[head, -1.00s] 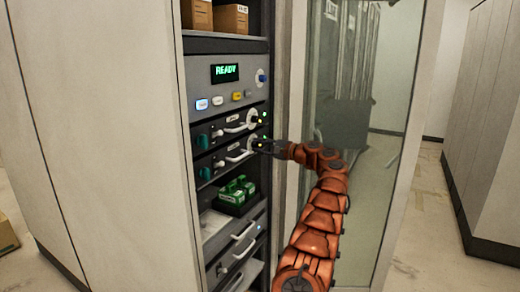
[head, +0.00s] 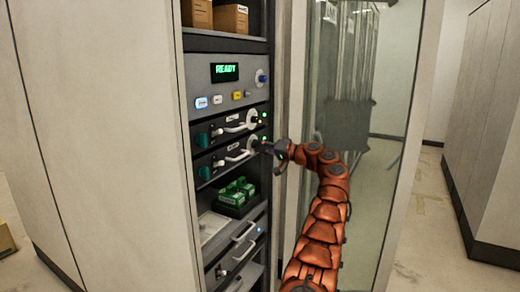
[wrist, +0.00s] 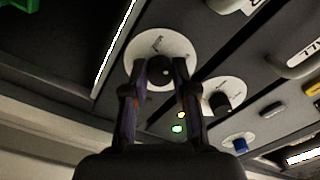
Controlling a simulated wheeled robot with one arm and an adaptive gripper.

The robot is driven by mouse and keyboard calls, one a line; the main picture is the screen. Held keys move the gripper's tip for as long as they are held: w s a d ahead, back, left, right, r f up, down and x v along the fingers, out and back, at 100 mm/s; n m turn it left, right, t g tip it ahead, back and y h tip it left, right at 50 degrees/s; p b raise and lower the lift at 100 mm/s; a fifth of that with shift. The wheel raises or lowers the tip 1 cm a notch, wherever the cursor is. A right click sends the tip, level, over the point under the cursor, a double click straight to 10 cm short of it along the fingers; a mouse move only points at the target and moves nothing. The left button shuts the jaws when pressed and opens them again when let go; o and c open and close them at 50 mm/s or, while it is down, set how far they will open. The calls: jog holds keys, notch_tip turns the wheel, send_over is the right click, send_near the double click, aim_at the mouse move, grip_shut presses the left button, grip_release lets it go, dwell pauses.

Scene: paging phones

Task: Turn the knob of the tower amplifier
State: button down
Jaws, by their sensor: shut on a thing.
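The rack holds two similar dark amplifier units, one above the other; their small labels are too blurred to read. My gripper (head: 264,148) is at the right end of the lower unit (head: 212,164), by its white dial plate (head: 251,144). In the wrist view, my gripper (wrist: 160,72) has its two fingers either side of a dark round knob (wrist: 160,66) on a white disc (wrist: 136,66), shut on it. The upper unit's knob (wrist: 220,102) on its own white disc is close beside the right finger, free. Part of the gripped knob is hidden in the head view.
Above is a grey panel with a green READY display (head: 225,72), several buttons and a blue knob (head: 262,78). White handles (head: 236,154) stick out from the units. Green boxes (head: 237,191) sit on the shelf below. A glass door (head: 385,150) stands open at the right.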

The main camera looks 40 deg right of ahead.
jog(key=n+p, duration=0.1)
jog(key=n, duration=0.9)
jog(key=shift+f+p, duration=0.2)
jog(key=shift+p, duration=0.1)
jog(key=shift+n, duration=0.5)
jog(key=c, duration=0.9)
grip_release()
jog(key=shift+r, duration=0.1)
jog(key=shift+d, duration=0.1)
jog(key=v, duration=1.2)
